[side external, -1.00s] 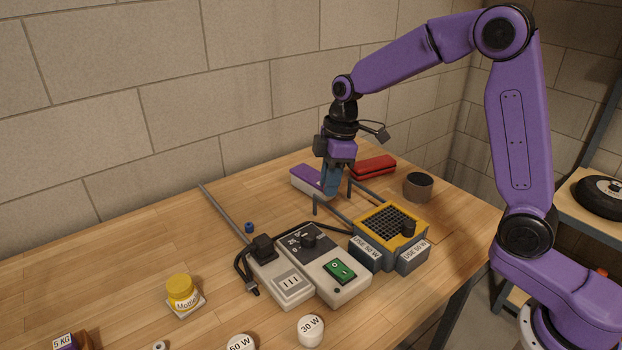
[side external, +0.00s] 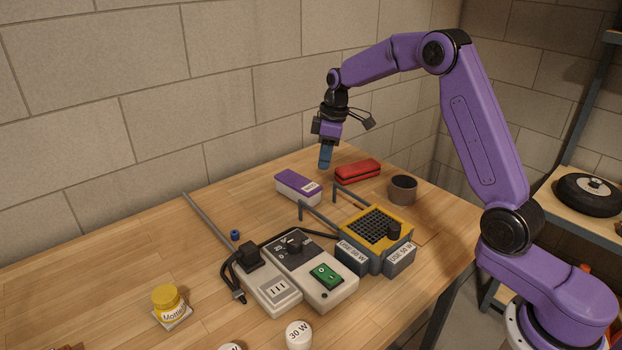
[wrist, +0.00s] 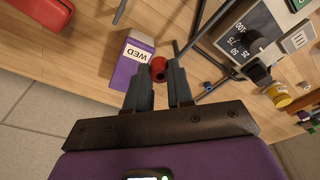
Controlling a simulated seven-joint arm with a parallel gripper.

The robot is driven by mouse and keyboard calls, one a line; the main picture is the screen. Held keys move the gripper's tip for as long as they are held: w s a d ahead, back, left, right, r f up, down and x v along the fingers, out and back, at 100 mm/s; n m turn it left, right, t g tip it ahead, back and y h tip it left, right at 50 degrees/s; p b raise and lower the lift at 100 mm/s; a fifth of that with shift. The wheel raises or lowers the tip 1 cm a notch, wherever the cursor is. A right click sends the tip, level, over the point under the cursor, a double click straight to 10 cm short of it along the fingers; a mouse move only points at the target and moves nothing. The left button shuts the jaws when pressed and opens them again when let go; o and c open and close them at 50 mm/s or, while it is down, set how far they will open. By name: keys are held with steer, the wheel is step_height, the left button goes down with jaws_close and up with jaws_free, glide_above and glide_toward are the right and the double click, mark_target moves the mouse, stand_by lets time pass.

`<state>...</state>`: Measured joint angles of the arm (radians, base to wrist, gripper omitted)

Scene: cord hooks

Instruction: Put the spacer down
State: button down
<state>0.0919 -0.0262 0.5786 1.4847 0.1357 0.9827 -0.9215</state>
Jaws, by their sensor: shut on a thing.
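A small red spacer (wrist: 158,66) sits between my gripper's (wrist: 165,72) two fingertips in the wrist view. The fingers are shut on it. In the side view my gripper (side external: 325,164) points down and is above the table's back part, behind the purple-and-white box; the spacer cannot be made out there.
A purple-and-white box (side external: 298,187), a red case (side external: 358,171) and a grey cup (side external: 403,189) stand near my gripper. In front are grey hooks (side external: 318,215), a yellow-topped holder (side external: 376,227) and a dial box (side external: 312,270). The left table area is mostly clear.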

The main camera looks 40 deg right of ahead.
glide_above(309, 189)
steer(key=f, duration=0.6)
steer(key=shift+s+d+f, duration=0.1)
steer(key=shift+s+d, duration=0.15)
steer(key=shift+f, duration=1.55)
steer(key=shift+f, duration=0.1)
steer(key=c, duration=1)
jaws_free()
step_height(309, 189, up, 12)
steer(key=s+d, duration=0.1)
